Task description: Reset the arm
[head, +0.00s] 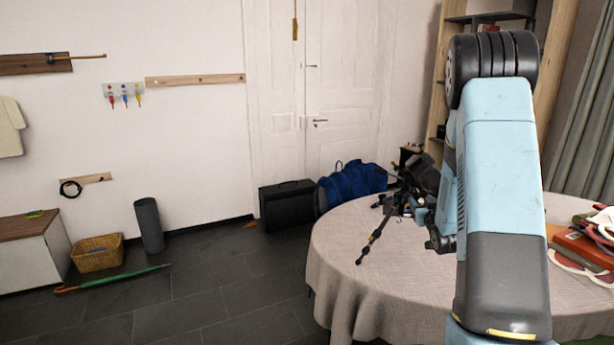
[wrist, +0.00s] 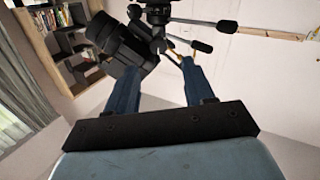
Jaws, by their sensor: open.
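My arm (head: 502,200) stands large and raised in the right half of the head view, in front of the round table (head: 335,245). My gripper (wrist: 158,72) shows in the wrist view with its two blue fingers apart. A black tripod with handles (wrist: 160,14) is just beyond the fingertips, with a bulky dark part (wrist: 122,45) by the left finger. I cannot tell whether either finger touches it. In the head view the tripod (head: 398,200) is on the table, left of my arm, one leg reaching toward the front left. My arm hides part of the table.
Red and white items (head: 585,245) lie on the table right of my arm. A wooden shelf (head: 443,60) stands behind. A blue bag (head: 352,183) and black case (head: 286,205) are by the door. The dark floor (head: 215,295) left of the table is mostly clear.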

